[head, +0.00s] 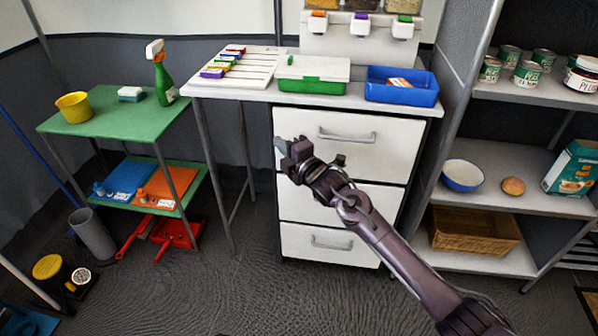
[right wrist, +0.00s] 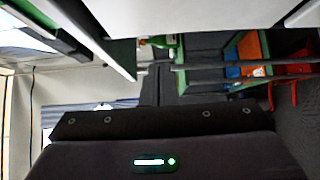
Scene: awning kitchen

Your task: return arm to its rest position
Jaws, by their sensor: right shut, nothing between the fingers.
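My right arm (head: 385,240) reaches in from the lower right of the head view. Its gripper (head: 281,146) is shut and empty, in front of the white drawer unit (head: 350,207) near the left edge of the top drawer. Whether it touches the drawer front cannot be told. My left gripper is not in view.
A counter (head: 262,92) above the drawers bears a blue bin (head: 402,92) and a green-and-white box (head: 313,75). A green cart (head: 120,122) stands left. A shelf (head: 540,198) with a bowl (head: 463,176) and basket (head: 474,231) stands right.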

